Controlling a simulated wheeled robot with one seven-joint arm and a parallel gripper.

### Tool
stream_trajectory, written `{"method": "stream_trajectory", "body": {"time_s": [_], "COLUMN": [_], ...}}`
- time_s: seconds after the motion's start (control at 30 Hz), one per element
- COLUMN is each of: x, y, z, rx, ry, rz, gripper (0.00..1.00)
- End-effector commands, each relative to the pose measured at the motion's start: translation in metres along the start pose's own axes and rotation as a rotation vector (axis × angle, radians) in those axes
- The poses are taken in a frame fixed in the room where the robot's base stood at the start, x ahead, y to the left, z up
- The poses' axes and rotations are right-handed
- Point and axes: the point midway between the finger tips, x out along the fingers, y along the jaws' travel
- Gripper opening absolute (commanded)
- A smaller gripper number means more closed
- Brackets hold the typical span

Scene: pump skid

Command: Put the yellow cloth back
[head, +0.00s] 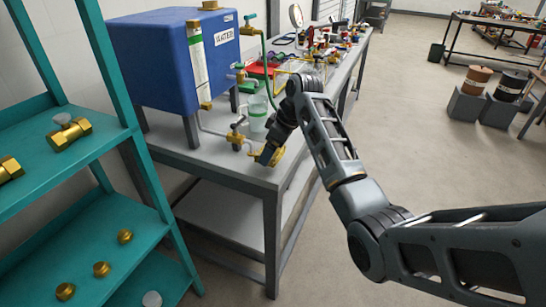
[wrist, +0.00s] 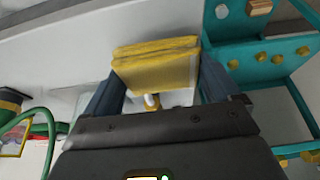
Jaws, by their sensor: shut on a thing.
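The yellow cloth (wrist: 157,62) is a thick folded pad between my two fingers in the wrist view. My gripper (wrist: 162,82) is shut on it, with one dark finger at each side. In the head view my gripper (head: 268,153) points down over the near end of the grey bench, close to the brass fittings below the blue water tank. Only small yellow patches show around the fingers there, and I cannot tell cloth from brass. A small white and yellow part (wrist: 152,102) shows just below the cloth in the wrist view.
The blue water tank (head: 155,60) stands on the grey bench (head: 230,172), with pipes and a clear cup (head: 257,112) near my gripper. A teal shelf (head: 60,150) with brass fittings is at the left.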

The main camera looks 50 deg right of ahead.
Motion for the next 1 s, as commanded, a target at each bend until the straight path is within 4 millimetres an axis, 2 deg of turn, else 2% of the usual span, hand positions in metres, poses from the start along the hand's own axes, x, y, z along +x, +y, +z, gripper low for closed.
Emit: {"method": "stream_trajectory", "body": {"time_s": [0.27,0.67,0.7,0.8,1.0], "x": [0.032,0.037,0.037,0.037,0.037], "y": [-0.001,0.000,0.000,0.000,0.000], "z": [0.014,0.016,0.016,0.016,0.016], "rx": [0.001,0.000,0.000,0.000,0.000], "ry": [-0.002,-0.002,-0.002,-0.002,-0.002], "rz": [-0.002,-0.001,-0.002,-0.002,-0.001], "gripper": [0.61,0.61,0.91,1.00,1.00]}}
